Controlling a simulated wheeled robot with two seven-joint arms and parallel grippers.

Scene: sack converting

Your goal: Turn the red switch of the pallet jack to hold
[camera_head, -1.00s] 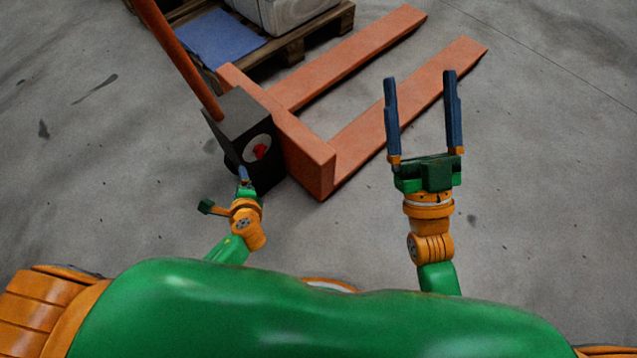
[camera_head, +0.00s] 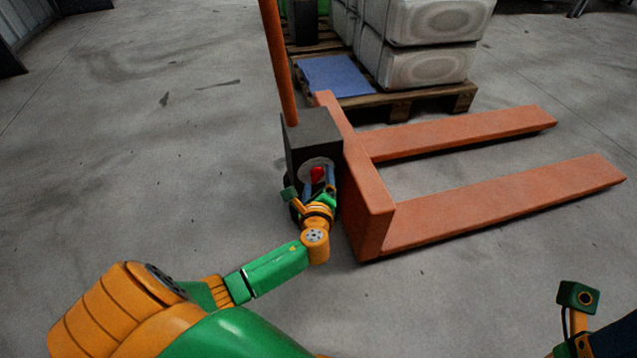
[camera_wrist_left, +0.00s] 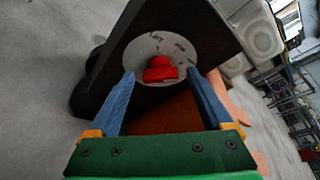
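The pallet jack (camera_head: 370,205) is orange, with two forks and a black housing (camera_head: 313,138) at the foot of its handle. The red switch (camera_head: 317,174) sits on a pale round plate on the housing; it also shows in the left wrist view (camera_wrist_left: 160,69). My left gripper (camera_head: 319,186) is right in front of the plate. In the left wrist view its two blue fingers (camera_wrist_left: 158,85) are apart, one on each side of the switch, with space between them and it. Part of my right arm (camera_head: 580,310) shows at the lower right; its fingertips are not visible.
A wooden pallet (camera_head: 400,105) with a blue sheet (camera_head: 338,76) and stacked pale sacks (camera_head: 430,65) stands behind the jack. The orange handle (camera_head: 277,60) rises above the housing. The grey floor to the left is clear.

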